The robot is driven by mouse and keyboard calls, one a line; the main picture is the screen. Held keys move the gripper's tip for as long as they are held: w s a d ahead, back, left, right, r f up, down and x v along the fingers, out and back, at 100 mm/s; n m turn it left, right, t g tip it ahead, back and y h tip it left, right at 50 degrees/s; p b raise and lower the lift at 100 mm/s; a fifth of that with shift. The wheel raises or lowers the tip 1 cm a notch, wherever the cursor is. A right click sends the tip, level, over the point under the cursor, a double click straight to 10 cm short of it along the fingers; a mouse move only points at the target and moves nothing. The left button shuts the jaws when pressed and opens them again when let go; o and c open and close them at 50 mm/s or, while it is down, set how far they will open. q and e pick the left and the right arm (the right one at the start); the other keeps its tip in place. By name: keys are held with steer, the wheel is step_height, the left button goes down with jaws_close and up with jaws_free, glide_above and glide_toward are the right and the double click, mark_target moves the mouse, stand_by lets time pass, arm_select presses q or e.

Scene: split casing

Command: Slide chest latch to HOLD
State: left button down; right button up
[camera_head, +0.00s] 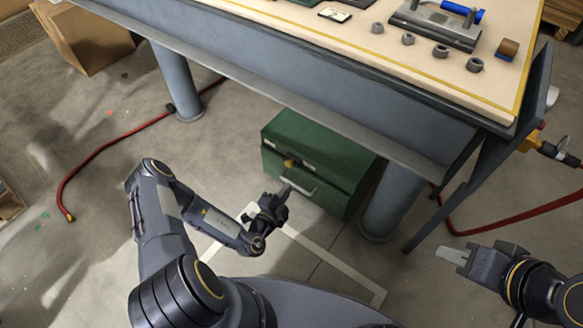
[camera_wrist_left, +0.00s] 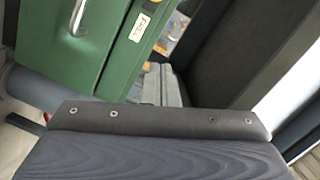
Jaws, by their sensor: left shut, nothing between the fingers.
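The green chest (camera_head: 330,150) stands on the floor under the workbench. Its small brass latch (camera_head: 291,162) is on the front near the top, above a silver handle (camera_head: 301,188). My left gripper (camera_head: 284,189) is shut and empty, close in front of the chest near the latch and handle. I cannot tell whether it touches. In the left wrist view the shut fingers (camera_wrist_left: 162,86) are beside the green chest front (camera_wrist_left: 45,60), with a white label (camera_wrist_left: 140,27) whose text is hard to read. The latch's setting cannot be read. My right gripper (camera_head: 453,254) is at the right, away from the chest.
The workbench edge (camera_head: 300,98) overhangs the chest, with blue-grey legs (camera_head: 392,200) on either side. Several nuts and a blue-handled tool (camera_head: 440,22) lie on top. A red hose (camera_head: 100,150) runs along the floor. A cardboard box (camera_head: 85,40) stands at the back left.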

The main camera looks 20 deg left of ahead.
arm_select(q)
steer(key=shift+s+f+n, duration=0.15)
steer(key=shift+f+n, duration=0.25)
steer(key=shift+f, duration=0.05)
steer(key=b, duration=0.4)
glide_toward(297, 160)
steer(key=w+d+r, duration=0.1)
steer(key=w+d, duration=0.2)
steer(key=d, duration=0.2)
steer(key=a, duration=0.1)
steer(key=w+a+f+b, duration=0.1)
steer(key=a, duration=0.1)
steer(key=shift+w+f, duration=0.1)
steer(key=shift+w, duration=0.1)
steer(key=shift+w+a+f, duration=0.1)
steer(key=shift+a, duration=0.2)
steer(key=shift+a, duration=0.1)
